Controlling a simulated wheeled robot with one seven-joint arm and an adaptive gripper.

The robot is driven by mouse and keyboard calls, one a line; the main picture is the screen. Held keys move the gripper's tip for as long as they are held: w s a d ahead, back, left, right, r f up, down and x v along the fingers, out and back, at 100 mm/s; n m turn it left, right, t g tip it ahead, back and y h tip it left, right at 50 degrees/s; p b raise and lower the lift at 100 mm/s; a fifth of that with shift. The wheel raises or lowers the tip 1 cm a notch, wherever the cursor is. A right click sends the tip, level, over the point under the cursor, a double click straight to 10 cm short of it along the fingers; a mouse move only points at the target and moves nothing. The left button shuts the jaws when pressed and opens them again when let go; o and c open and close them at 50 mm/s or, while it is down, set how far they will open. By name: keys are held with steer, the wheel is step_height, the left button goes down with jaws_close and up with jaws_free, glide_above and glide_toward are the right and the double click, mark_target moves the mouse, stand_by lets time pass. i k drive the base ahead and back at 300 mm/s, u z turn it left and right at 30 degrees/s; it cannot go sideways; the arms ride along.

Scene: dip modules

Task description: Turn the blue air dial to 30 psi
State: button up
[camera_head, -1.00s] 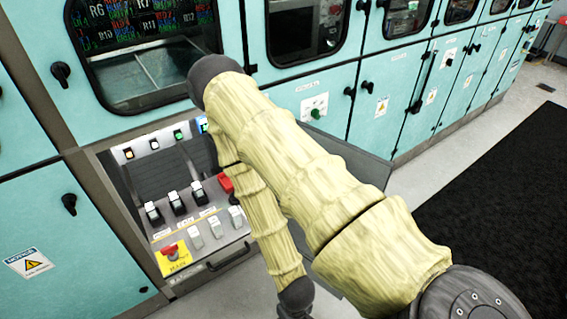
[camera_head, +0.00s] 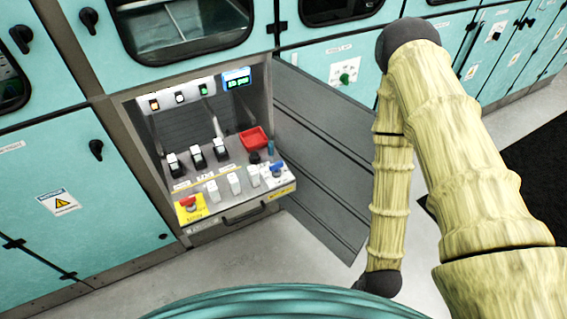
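The blue air dial (camera_head: 277,168) is a small blue knob at the right end of the sloped control panel (camera_head: 225,211). A blue display (camera_head: 237,77) with green digits sits above it; its reading is too small to tell. My arm (camera_head: 391,190) in its yellow sleeve stands to the right of the panel, bent down to a dark joint (camera_head: 380,283). It is clear of the dial in the picture. My gripper does not show.
A red part (camera_head: 254,138), black switches (camera_head: 197,155), white switches (camera_head: 234,183) and a red button (camera_head: 188,203) on a yellow plate crowd the panel. A grey open door (camera_head: 318,165) stands right of the panel. Teal cabinets line the wall.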

mark_target(275, 167)
steer(key=k, duration=1.3)
steer(key=u, duration=0.8)
steer(key=i, duration=1.3)
steer(key=z, duration=0.6)
